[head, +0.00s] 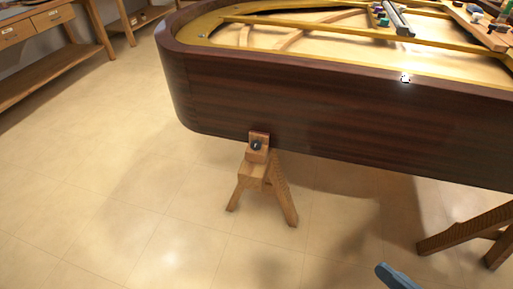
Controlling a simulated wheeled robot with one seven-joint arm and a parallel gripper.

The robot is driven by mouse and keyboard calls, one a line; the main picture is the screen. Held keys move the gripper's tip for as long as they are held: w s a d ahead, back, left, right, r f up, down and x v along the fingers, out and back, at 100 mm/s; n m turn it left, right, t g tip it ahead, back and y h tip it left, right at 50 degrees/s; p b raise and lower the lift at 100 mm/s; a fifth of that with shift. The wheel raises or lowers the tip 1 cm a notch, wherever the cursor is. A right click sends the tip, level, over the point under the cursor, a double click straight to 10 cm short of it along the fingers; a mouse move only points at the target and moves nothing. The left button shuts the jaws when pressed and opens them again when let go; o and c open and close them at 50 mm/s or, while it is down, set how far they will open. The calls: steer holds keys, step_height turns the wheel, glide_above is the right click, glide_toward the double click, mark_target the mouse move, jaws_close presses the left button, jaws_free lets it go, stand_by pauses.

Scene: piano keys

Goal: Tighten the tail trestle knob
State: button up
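The tail trestle (258,175) is a small wooden stand under the left, curved end of the dark brown piano case (330,105). Its legs are splayed on the floor. The knob (256,145) is a small dark round piece on the front of the trestle's upper block, facing me. Whether the knob is tight or loose cannot be seen. Nothing touches the knob. My gripper is not recognisable in the head view; only a blue-grey part shows at the bottom edge, right of centre, well apart from the trestle.
A second wooden trestle (465,232) stands at the right edge. The tiled floor (160,215) in front of the tail trestle is clear. A wooden workbench (50,50) is at the upper left. Tools and small items (485,25) lie on top of the piano at upper right.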

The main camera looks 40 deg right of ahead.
steer(key=w+d+f+m+h+b, duration=0.1)
steer(key=w+f+m, duration=0.2)
steer(key=w+d+f+m+t+b, duration=0.1)
steer(key=w+f+m, duration=0.2)
steer(key=w+m, duration=0.1)
steer(key=w+d+f+m+t+h+b, duration=0.1)
steer(key=w+f+m+b, duration=0.1)
steer(key=w+f+m, duration=0.1)
steer(key=shift+w+f+m+h, duration=0.15)
steer(key=shift+m+h, duration=0.15)
steer(key=shift+m, duration=0.3)
steer(key=shift+c, duration=0.8)
steer(key=m+g+h+b, duration=0.2)
steer(key=m+h+b, duration=0.6)
steer(key=m, duration=2.1)
glide_toward(257, 147)
steer(key=w+d+y+b, duration=0.2)
steer(key=x, duration=0.6)
steer(key=shift+w+d+r, duration=0.15)
steer(key=shift+w+r, duration=0.1)
steer(key=shift+r, duration=0.1)
steer(key=c, duration=1.1)
